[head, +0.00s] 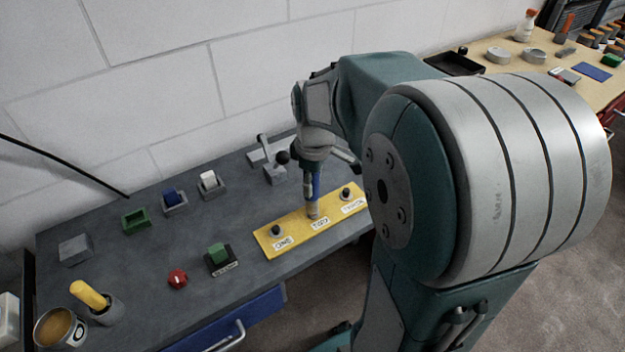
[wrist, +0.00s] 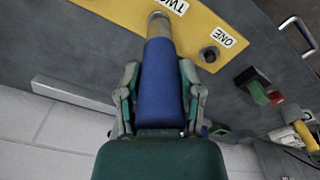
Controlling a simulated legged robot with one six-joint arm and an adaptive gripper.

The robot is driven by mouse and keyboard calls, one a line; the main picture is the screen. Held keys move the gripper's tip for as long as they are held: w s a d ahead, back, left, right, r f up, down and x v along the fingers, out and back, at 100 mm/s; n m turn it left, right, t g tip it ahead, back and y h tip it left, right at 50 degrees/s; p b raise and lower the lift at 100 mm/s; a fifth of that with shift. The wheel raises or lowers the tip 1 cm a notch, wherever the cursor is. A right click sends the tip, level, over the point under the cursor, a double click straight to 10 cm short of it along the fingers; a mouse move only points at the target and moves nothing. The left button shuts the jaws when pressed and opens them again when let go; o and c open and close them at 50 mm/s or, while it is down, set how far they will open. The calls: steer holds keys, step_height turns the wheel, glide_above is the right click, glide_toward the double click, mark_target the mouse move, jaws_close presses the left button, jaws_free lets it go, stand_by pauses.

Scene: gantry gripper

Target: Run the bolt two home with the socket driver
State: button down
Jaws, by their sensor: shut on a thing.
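A yellow plate (head: 265,243) with labels ONE, TWO and THREE lies on the grey bench; it also shows in the wrist view (wrist: 192,36). My gripper (head: 313,180) is shut on the blue handle of the socket driver (head: 317,184). The driver stands about upright, its metal socket (head: 312,211) down at the TWO place. In the wrist view the blue handle (wrist: 163,95) sits between both fingers and the socket (wrist: 158,24) covers the spot beside the TWO label. Bolt two is hidden; I cannot tell how far it is in. Dark bolts stand at ONE (head: 276,231) and THREE (head: 346,193).
A green block on a black base (head: 219,257) and a red knob (head: 178,278) stand left of the plate. A lever fixture (head: 276,170) is behind it. A yellow-handled tool (head: 90,295) and a tin (head: 58,328) are at the near left. A wall backs the bench.

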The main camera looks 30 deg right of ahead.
steer(key=shift+f, duration=0.6)
stand_by(1.6)
steer(key=shift+r, duration=3.6)
